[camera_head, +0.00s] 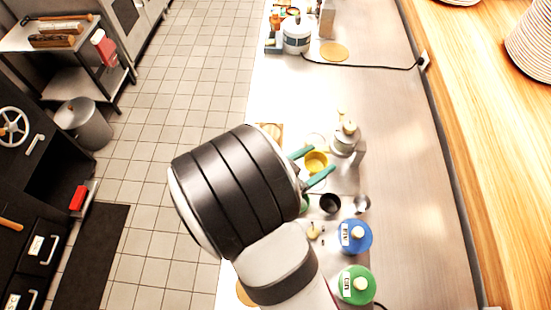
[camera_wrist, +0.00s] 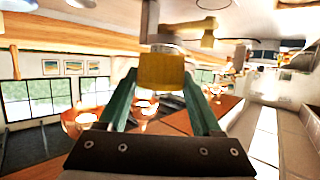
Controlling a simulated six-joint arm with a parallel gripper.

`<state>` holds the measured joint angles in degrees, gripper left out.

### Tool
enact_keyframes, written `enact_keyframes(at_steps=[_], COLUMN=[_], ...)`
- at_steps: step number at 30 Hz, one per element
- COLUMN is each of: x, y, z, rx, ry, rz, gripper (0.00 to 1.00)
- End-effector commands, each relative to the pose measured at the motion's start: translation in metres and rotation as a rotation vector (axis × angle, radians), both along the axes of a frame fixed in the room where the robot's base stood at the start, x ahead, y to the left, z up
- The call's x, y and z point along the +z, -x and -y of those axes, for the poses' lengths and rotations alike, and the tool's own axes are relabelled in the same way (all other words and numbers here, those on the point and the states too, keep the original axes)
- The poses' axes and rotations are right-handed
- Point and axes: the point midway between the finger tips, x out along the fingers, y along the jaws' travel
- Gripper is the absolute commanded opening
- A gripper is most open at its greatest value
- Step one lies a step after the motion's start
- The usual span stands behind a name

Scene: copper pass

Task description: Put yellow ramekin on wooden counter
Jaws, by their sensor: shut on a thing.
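The yellow ramekin (camera_head: 316,163) is between the green fingers of my gripper (camera_head: 321,159), over the steel worktop. In the wrist view, my gripper (camera_wrist: 161,84) is shut on the yellow ramekin (camera_wrist: 162,72), which sits between the fingertips. The ramekin's height above the steel is hard to tell from the head view. The wooden counter (camera_head: 475,100) runs along the right side of the head view, beyond the steel worktop. My arm hides part of the worktop's left edge.
A grey metal grinder-like item (camera_head: 345,138) stands close beside the fingers. A black cup (camera_head: 330,203), a blue-lidded container (camera_head: 355,237) and a green-lidded one (camera_head: 356,285) stand nearer. Stacked plates (camera_head: 533,45) occupy the counter's far right; its middle is clear. A black cable (camera_head: 380,66) crosses the far worktop.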

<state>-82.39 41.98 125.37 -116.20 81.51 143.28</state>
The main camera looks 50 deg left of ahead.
Motion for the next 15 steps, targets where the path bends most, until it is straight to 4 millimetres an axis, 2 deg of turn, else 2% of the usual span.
enact_keyframes(at_steps=[5, 8, 12, 15], x=[-0.002, -0.016, -0.043, -0.059], y=[0.002, 0.015, 0.04, 0.054], z=[-0.003, -0.022, -0.059, -0.08], rx=[0.001, 0.005, 0.004, 0.002], ry=[0.0, 0.001, 0.001, 0.0], rz=[0.0, -0.001, -0.001, -0.001], gripper=[0.09, 0.09, 0.09, 0.09])
